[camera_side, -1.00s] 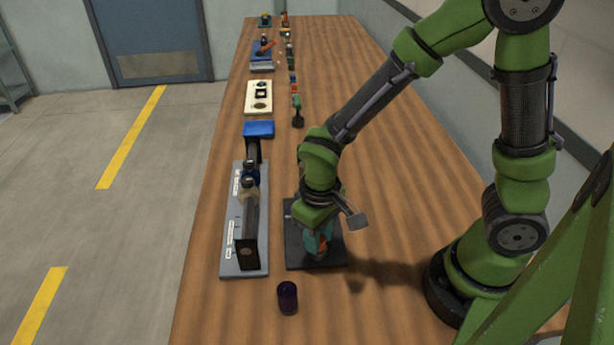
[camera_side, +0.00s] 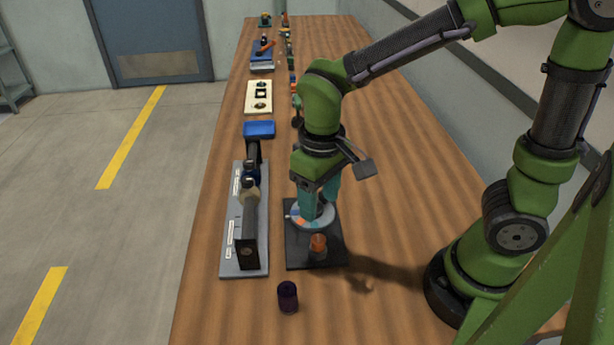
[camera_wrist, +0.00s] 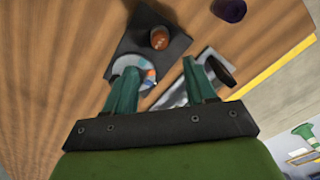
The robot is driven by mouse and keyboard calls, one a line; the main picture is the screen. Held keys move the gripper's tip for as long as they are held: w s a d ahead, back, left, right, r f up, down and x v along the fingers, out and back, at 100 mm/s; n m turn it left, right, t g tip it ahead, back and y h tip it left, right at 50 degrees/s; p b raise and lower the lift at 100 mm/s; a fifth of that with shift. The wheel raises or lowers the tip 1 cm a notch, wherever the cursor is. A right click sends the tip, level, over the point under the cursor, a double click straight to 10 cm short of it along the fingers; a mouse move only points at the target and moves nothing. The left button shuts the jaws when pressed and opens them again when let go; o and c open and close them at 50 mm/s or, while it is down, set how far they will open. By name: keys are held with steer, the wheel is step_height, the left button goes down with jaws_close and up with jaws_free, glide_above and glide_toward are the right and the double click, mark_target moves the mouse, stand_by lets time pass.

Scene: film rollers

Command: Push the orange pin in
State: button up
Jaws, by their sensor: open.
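The orange pin (camera_side: 318,243) stands on the black plate (camera_side: 298,262), toward its near side. Its rounded orange-brown top also shows in the wrist view (camera_wrist: 159,38), ahead of the fingertips. A white disc with coloured patches (camera_side: 303,222) lies on the same plate beside the pin. My gripper (camera_side: 319,207) is over the disc, above and behind the pin in the side view. Its teal fingers are spread with nothing between them, as the wrist view (camera_wrist: 160,66) shows. The left finger hides part of the disc there. How deep the pin sits cannot be told.
A grey fixture (camera_side: 233,263) with a dark upright block stands left of the plate. A dark purple cylinder (camera_side: 287,297) stands in front of the plate. A blue block (camera_side: 259,129) and a cream board (camera_side: 259,97) lie farther back. The table right of the plate is clear.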

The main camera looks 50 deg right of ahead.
step_height(320, 180, up, 7)
steer(key=shift+f, duration=0.15)
steer(key=shift+w, duration=0.1)
